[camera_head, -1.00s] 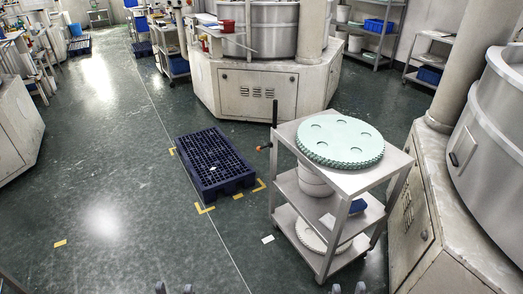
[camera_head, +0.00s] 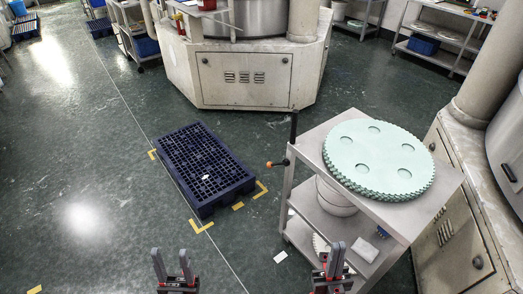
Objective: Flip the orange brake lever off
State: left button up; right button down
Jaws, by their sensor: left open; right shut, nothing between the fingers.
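The orange brake lever (camera_head: 278,163) sticks out to the left from the near-left post of a grey metal cart (camera_head: 310,140), below a black upright handle (camera_head: 293,126). My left gripper (camera_head: 172,262) is at the bottom of the view, left of and nearer than the lever, with its two fingers apart and empty. My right gripper (camera_head: 333,258) is at the bottom in front of the cart's lower part, its fingers close together with nothing seen between them. Both grippers are well apart from the lever.
A mint-green toothed disc (camera_head: 378,160) lies on the cart's top. A dark blue pallet (camera_head: 203,168) lies on the floor left of the cart, with yellow floor marks (camera_head: 202,227) around it. A large machine (camera_head: 245,78) stands behind. The floor at left is open.

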aim_at(276, 164)
jog(key=i+j+z, duration=0.1)
jog(key=i+j, duration=0.7)
jog(key=i, duration=0.1)
